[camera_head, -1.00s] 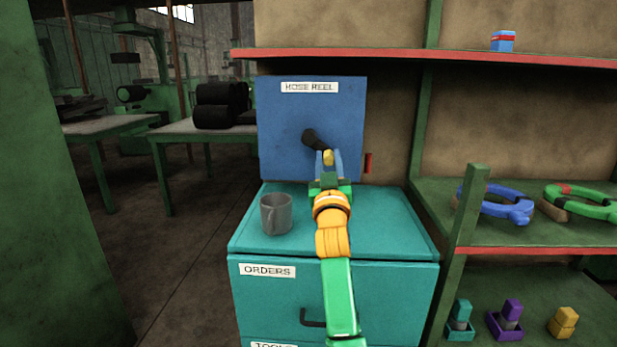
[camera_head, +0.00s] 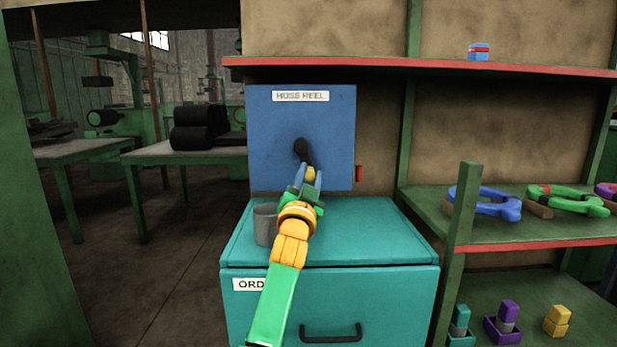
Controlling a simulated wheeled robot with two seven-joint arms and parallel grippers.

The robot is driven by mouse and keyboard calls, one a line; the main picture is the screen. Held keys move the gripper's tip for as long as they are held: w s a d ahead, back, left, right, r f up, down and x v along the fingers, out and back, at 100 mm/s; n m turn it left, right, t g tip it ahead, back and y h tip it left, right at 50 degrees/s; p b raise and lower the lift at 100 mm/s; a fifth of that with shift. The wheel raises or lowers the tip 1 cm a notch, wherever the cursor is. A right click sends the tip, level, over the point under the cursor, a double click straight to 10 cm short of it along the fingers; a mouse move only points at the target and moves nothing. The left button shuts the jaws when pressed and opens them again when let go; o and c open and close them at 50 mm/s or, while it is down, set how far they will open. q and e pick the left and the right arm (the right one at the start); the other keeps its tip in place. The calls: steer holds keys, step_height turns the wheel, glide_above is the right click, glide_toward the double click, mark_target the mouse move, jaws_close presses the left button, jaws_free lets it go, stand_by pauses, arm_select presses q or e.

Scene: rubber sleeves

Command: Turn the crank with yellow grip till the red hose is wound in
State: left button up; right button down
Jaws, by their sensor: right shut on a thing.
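The blue hose reel box (camera_head: 270,125) stands on the teal cabinet, with a HOSE REEL label at its top. Its dark crank (camera_head: 301,148) sits on the front face and points downward. The yellow grip (camera_head: 310,173) is at the crank's lower end. My right gripper (camera_head: 308,178) is shut on the yellow grip, its blue fingers on either side of it. A short red hose end (camera_head: 358,173) shows at the box's right side. My left gripper is not in view.
A grey mug (camera_head: 264,226) stands on the teal cabinet (camera_head: 370,235), partly behind my right arm. A green shelf post (camera_head: 462,215) rises to the right. Shelves there hold blue (camera_head: 482,204) and green (camera_head: 565,200) clamp-like things and several small coloured blocks.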

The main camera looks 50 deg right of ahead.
steer(key=shift+r, duration=0.15)
steer(key=c, duration=1)
jaws_free()
steer(key=o, duration=0.4)
steer(key=shift+w, duration=0.15)
steer(key=shift+a+f, duration=0.1)
steer(key=shift+f, duration=0.1)
steer(key=b+v, duration=0.1)
steer(key=v, duration=0.5)
steer(key=shift+a+f, duration=0.1)
steer(key=shift+s+a, duration=0.3)
